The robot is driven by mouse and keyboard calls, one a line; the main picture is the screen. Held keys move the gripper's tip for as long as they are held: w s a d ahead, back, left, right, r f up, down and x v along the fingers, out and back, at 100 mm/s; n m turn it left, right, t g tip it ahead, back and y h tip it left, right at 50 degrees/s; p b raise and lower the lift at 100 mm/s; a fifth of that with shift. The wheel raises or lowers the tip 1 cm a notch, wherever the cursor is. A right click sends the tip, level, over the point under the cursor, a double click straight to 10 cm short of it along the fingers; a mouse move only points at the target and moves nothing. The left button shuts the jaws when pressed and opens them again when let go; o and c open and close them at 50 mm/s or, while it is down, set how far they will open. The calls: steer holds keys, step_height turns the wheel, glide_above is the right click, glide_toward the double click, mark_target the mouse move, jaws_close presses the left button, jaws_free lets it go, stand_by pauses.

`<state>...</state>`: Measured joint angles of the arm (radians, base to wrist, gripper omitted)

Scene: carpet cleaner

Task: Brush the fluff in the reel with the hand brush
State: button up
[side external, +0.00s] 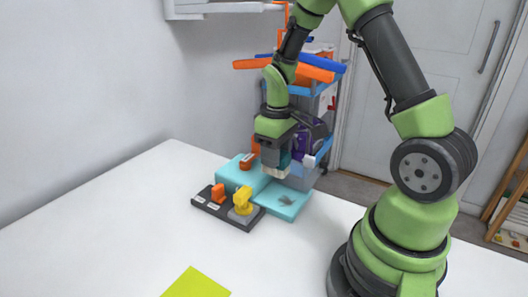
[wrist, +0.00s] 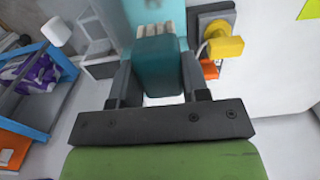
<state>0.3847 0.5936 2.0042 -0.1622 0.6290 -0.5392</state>
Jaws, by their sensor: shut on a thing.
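My gripper (side external: 277,160) is shut on the hand brush, which has a teal body (wrist: 160,62) and pale bristles (wrist: 172,28). The bristles (side external: 276,173) also show in the side view, pointing down above the teal cleaner part (side external: 270,207). I cannot tell whether they touch it. A small grey patch (side external: 287,200), which looks like the fluff, lies on the low teal part, to the right of the brush. The reel itself cannot be told apart clearly. In the wrist view the brush and gripper hide much of the teal part (wrist: 145,12).
A dark board (side external: 220,213) with an orange piece (side external: 218,193) and a yellow piece (side external: 243,201) sits in front. A grey see-through bin (side external: 303,178) stands behind. A blue shelf (side external: 326,150) is at the back. A lime sheet (side external: 196,284) lies in front; the left table is clear.

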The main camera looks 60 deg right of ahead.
mark_target(275, 174)
steer(key=shift+f, duration=3.75)
steer(key=shift+s+r, duration=0.15)
steer(key=shift+s, duration=0.7)
steer(key=shift+s+r, duration=0.2)
steer(key=shift+s, duration=0.95)
steer(key=shift+s+r, duration=0.15)
steer(key=shift+s, duration=1)
steer(key=shift+w+r, duration=0.15)
steer(key=shift+w, duration=2.8)
steer(key=shift+w+r, duration=0.2)
steer(key=shift+w, duration=0.05)
steer(key=shift+f, duration=0.15)
steer(key=shift+r, duration=3.25)
